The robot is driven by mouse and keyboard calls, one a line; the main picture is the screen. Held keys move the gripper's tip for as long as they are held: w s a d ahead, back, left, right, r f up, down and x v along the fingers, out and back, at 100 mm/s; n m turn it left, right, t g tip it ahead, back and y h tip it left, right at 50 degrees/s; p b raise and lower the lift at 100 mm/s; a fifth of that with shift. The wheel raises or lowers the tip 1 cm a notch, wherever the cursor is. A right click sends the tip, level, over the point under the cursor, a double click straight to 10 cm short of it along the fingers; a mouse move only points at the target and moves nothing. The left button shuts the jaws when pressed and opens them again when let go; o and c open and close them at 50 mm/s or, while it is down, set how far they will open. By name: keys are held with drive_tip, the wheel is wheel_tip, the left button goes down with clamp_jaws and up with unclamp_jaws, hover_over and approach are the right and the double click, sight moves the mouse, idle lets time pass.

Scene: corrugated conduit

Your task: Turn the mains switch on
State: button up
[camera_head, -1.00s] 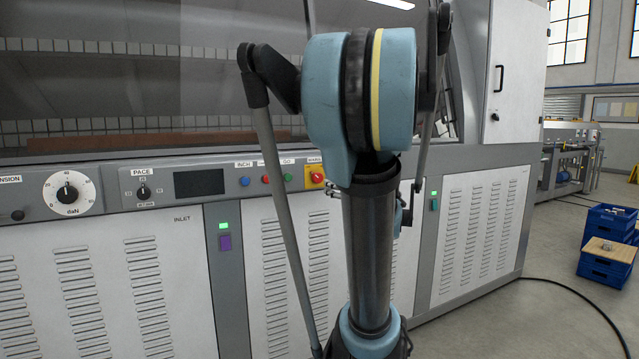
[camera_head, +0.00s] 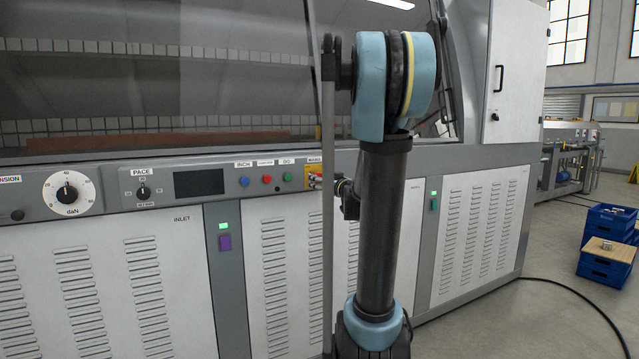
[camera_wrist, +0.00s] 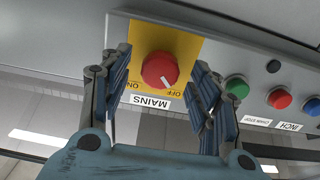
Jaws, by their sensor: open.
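The mains switch is a red round knob (camera_wrist: 158,70) on a yellow plate (camera_wrist: 182,42), with ON, OFF and a MAINS label, upside down in the wrist view. The white mark on the knob points toward OFF. My gripper (camera_wrist: 160,74) is open, with one finger on each side of the knob. The fingers look close to the panel; I cannot tell whether they touch the knob. In the head view the yellow plate (camera_head: 309,171) shows at the panel's right end, and my gripper (camera_head: 318,181) partly covers the switch there.
Green, red and blue buttons (camera_head: 266,180) sit left of the switch, beside a dark screen (camera_head: 199,183) and the PACE dial (camera_head: 143,192). A tension dial (camera_head: 70,194) is farther left. Blue crates (camera_head: 606,262) stand on the floor at right, near a black cable (camera_head: 575,289).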

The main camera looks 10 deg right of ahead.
drive_tip(key=shift+x, duration=0.9)
drive_tip(key=shift+c, duration=0.5)
drive_tip(key=c, duration=1)
drive_tip(key=shift+o, duration=0.2)
drive_tip(key=shift+m, duration=0.3)
drive_tip(key=m, duration=0.8)
drive_tip(key=shift+m, duration=0.4)
drive_tip(key=m, duration=0.4)
drive_tip(key=shift+d+m, duration=0.1)
drive_tip(key=shift+m, duration=2.1)
drive_tip(key=shift+s, duration=0.1)
